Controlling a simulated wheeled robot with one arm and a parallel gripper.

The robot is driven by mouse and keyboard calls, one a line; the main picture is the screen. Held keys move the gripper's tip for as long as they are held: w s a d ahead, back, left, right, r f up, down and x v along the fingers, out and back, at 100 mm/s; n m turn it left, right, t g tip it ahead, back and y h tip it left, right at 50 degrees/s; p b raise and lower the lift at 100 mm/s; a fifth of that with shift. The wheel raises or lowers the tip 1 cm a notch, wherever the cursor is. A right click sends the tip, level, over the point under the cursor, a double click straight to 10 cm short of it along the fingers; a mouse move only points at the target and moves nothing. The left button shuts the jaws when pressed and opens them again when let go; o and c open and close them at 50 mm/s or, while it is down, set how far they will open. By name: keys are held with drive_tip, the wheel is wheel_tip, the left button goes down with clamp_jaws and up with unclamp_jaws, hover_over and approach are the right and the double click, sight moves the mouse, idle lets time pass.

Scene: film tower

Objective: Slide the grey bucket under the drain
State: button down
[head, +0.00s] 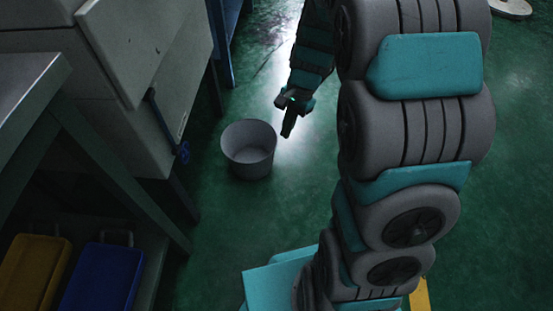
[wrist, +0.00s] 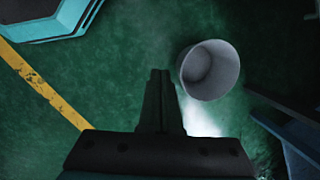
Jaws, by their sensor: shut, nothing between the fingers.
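The grey bucket (head: 249,158) stands upright and looks empty on the green floor in the head view, near the legs of the big grey machine. My gripper (head: 288,128) hangs to the upper right of the bucket, apart from it, shut and empty. In the wrist view the bucket (wrist: 209,72) is just right of my closed fingertips (wrist: 160,75), with its open mouth showing. The drain (head: 182,150) may be the blue-handled fitting on the dark pipe at the machine's side; the bucket is to the right of it, not directly below.
The grey machine (head: 150,60) and a metal bench (head: 95,150) fill the left. A yellow bin (head: 35,270) and a blue bin (head: 100,278) sit below the bench. A yellow floor stripe (wrist: 45,88) crosses the wrist view.

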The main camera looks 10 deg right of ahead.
sight(250, 156)
drive_tip(key=w+d+f+m+b, duration=0.25)
drive_tip(key=w+f+m, duration=0.2)
drive_tip(key=f, duration=0.55)
drive_tip(key=w+d+f+m+t+b, duration=0.1)
drive_tip(key=w+d+f+m, duration=0.3)
drive_tip(key=f, duration=0.5)
drive_tip(key=w+d+f+m+b, duration=0.15)
drive_tip(key=w+f, duration=0.35)
drive_tip(key=f, duration=0.5)
drive_tip(key=shift+m, duration=0.3)
drive_tip(key=x, duration=0.3)
drive_tip(key=b+x, duration=0.1)
drive_tip(key=x, duration=0.5)
drive_tip(key=shift+w+a+f, duration=0.2)
drive_tip(key=shift+w+a, duration=0.1)
drive_tip(key=shift+a, duration=0.05)
drive_tip(key=a, duration=0.1)
drive_tip(key=w+a, duration=0.1)
drive_tip(key=a, duration=0.1)
drive_tip(key=shift+r+t+b, duration=0.1)
drive_tip(key=shift+t+b, duration=0.2)
drive_tip(key=shift+b, duration=0.1)
drive_tip(key=shift+w+a, duration=0.15)
drive_tip(key=shift+a, duration=0.2)
